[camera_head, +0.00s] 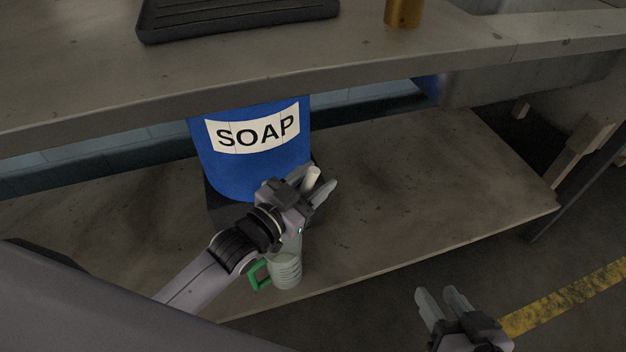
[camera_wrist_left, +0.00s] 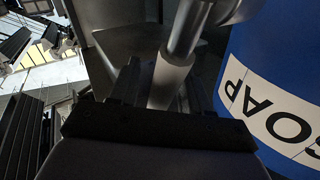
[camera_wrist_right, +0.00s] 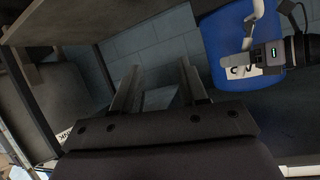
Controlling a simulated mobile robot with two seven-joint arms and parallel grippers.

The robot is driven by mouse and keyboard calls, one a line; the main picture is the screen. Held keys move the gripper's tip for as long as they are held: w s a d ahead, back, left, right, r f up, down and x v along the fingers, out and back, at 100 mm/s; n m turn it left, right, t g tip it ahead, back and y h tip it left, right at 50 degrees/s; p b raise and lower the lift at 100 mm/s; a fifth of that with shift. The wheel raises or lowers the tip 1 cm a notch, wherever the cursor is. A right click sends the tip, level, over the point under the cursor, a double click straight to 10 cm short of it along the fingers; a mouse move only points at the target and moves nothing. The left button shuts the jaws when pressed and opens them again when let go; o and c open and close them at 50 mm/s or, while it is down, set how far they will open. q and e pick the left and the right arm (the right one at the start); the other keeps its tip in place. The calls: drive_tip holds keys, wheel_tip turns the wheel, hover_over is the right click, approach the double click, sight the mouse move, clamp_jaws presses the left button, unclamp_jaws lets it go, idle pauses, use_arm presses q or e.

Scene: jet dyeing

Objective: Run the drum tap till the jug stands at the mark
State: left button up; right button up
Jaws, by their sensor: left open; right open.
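The blue drum (camera_head: 250,172), labelled SOAP, is on the shelf under the bench. My left gripper (camera_head: 322,188) is at its front, open around a pale tap part (camera_head: 311,178). In the left wrist view a grey tap pipe (camera_wrist_left: 172,80) stands between the open fingers. The clear jug (camera_head: 287,270) with ridged sides and a green handle (camera_head: 259,274) is below that gripper, by the shelf's front edge. A pale piece runs down towards it; I cannot tell spout from liquid. The mark and level cannot be read. My right gripper (camera_head: 442,298) is open and empty, right of the jug.
The bench top (camera_head: 80,82) overhangs the drum and carries a black tray (camera_head: 240,18) and a brass-coloured cylinder (camera_head: 403,12). The shelf (camera_head: 430,185) is clear to the right of the drum. Floor with a yellow line (camera_head: 570,298) lies at the lower right.

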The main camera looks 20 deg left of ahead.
use_arm(q)
drive_tip(key=shift+c, duration=0.3)
clamp_jaws()
drive_tip(key=shift+s+a+r+n+t+h+b, duration=0.1)
drive_tip(key=shift+s+a+n+t+h+b, duration=0.25)
drive_tip(key=shift+a+n+t+b, duration=0.3)
drive_tip(key=shift+s+a+r+t+b, duration=0.1)
drive_tip(key=shift+s+a+t+b, duration=0.1)
drive_tip(key=shift+t+b, duration=0.2)
drive_tip(key=shift+s+a+r+n+t+b, duration=0.4)
drive_tip(key=shift+a+n+t+b, duration=0.15)
drive_tip(key=shift+n+t, duration=0.3)
use_arm(e)
drive_tip(key=shift+w+a+f+m+y, duration=0.15)
drive_tip(key=shift+w+a+y, duration=0.1)
drive_tip(key=shift+a+y, duration=0.3)
drive_tip(key=shift+w+a+f+m+y, duration=0.1)
drive_tip(key=shift+w+a+m+y, duration=0.2)
drive_tip(key=shift+a, duration=0.35)
drive_tip(key=shift+s, duration=0.1)
use_arm(q)
drive_tip(key=shift+o, duration=0.3)
unclamp_jaws()
use_arm(e)
drive_tip(key=shift+n, duration=0.25)
